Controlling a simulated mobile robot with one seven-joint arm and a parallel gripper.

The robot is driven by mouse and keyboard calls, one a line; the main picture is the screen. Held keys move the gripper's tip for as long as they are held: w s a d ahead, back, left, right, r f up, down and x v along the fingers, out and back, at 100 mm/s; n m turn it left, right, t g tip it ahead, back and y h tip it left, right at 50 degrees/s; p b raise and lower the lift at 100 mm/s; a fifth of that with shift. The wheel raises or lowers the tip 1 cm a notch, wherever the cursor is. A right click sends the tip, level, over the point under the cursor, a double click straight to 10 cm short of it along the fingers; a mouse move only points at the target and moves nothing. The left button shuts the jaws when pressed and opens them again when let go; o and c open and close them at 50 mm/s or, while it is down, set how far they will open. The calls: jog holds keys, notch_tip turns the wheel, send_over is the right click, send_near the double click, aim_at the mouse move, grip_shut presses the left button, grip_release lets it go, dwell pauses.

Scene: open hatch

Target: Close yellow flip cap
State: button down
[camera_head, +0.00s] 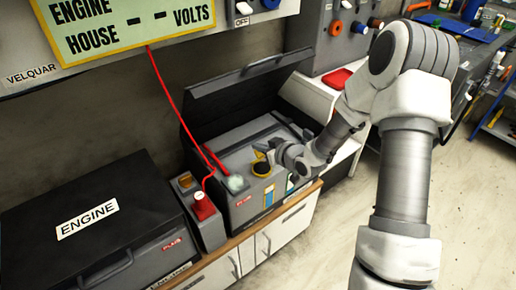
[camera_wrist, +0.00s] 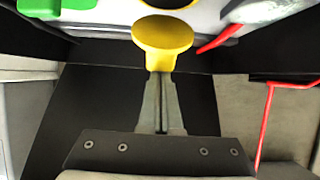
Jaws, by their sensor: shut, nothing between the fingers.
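The yellow flip cap (camera_wrist: 162,34) stands out large near the top middle of the wrist view. A yellow ring (camera_wrist: 168,3) with a dark middle shows just beyond it, at the picture's top edge. In the head view the yellow ring (camera_head: 261,169) is on top of the grey battery unit, and part of the raised cap (camera_head: 258,154) shows behind it. My gripper (camera_wrist: 160,76) is shut and empty, its fingertips right at the lower edge of the cap. Whether they touch it I cannot tell. In the head view my gripper (camera_head: 271,153) is beside the cap, partly hidden by the wrist.
The unit's black hatch lid (camera_head: 245,80) stands open behind. A red cable (camera_head: 168,85) hangs down to a red connector (camera_head: 202,206) left of the cap. A closed black engine box (camera_head: 85,220) stands at the left. A red tray (camera_head: 340,79) lies behind my arm.

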jog(key=shift+s+d+f+b, duration=0.7)
jog(key=shift+s+d+b, duration=0.05)
jog(key=shift+s, duration=0.25)
jog(key=shift+s+d+f+b, duration=0.35)
jog(key=shift+s+f+b, duration=0.15)
jog(key=shift+f, duration=0.05)
jog(key=shift+s+d+f+b, duration=0.3)
jog(key=shift+s+f+b, duration=0.2)
jog(key=shift+r, duration=0.15)
jog(key=shift+w+a, duration=0.1)
jog(key=shift+w, duration=0.05)
